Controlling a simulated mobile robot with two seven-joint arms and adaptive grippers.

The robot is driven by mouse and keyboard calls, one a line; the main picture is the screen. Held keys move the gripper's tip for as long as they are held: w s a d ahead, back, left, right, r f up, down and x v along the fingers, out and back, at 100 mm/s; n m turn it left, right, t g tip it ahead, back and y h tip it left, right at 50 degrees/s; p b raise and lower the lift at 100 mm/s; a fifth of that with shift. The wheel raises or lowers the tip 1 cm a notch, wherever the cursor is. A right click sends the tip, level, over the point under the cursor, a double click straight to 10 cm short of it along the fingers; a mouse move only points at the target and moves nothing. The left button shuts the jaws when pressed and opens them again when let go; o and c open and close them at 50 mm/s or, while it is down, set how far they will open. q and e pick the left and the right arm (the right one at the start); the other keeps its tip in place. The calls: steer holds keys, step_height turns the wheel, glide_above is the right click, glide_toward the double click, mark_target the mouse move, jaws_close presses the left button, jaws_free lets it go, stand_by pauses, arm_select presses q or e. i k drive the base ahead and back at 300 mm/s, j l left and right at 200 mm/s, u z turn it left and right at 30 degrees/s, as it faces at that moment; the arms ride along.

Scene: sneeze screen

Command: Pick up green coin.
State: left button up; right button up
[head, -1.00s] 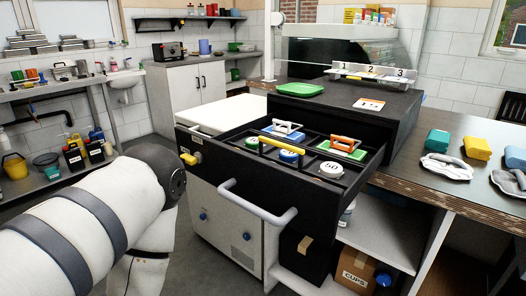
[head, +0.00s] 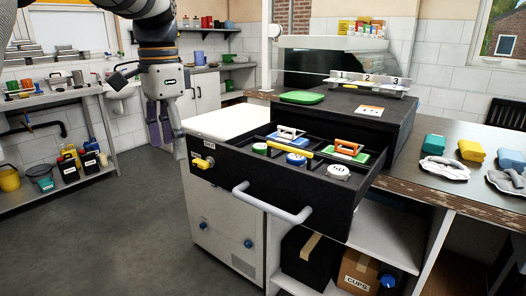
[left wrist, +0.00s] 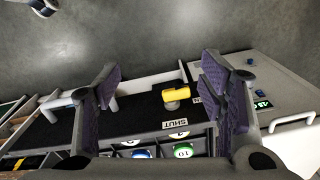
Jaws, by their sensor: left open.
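The green coin (head: 259,148) lies in the left front compartment of the open black drawer (head: 268,188). It also shows in the left wrist view as a green disc marked 10 (left wrist: 183,151), low in the picture. A blue coin (head: 296,159) and a white coin (head: 338,171) lie in compartments to its right. My left gripper (head: 162,128) is open and empty, pointing down, up and to the left of the drawer and apart from the coin. Its two spread fingers (left wrist: 160,75) frame the drawer front in the left wrist view.
A yellow knob (head: 203,163) and a grey handle (head: 270,203) stick out from the drawer front. Orange- and white-handled items stand behind the coins. Floor left of the drawer is clear.

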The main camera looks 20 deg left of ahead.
mark_target(260, 149)
steer(key=i+l, duration=0.2)
steer(key=i, duration=0.25)
steer(key=i+l, duration=0.2)
steer(key=i, duration=0.25)
